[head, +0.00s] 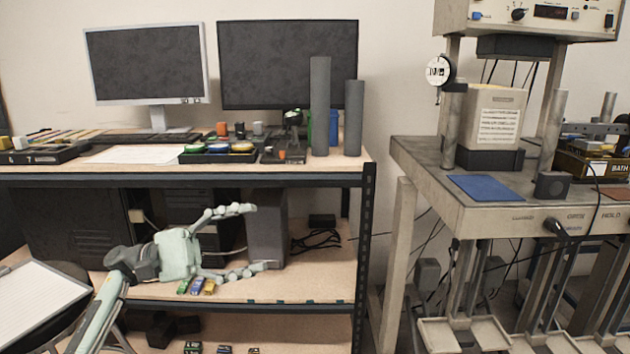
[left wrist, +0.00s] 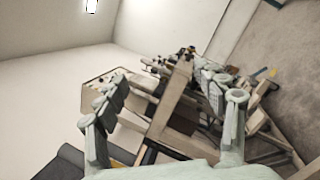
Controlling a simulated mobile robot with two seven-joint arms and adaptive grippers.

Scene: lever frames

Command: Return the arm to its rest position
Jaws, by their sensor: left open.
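My left gripper (head: 254,241) is open and empty in the head view, its two pale green fingers spread and pointing right. It is in front of the workbench shelving, at the height of the space below the bench top. The fingers also show in the left wrist view (left wrist: 165,122), spread apart with nothing between them. My left arm comes in from the lower left. My right gripper is not in view.
The bench top (head: 335,165) carries two monitors, trays and two grey cylinders (head: 320,105). A lower shelf (head: 320,285) lies behind the gripper. A machine table (head: 420,165) stands at the right. A white panel (head: 35,305) is at the lower left.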

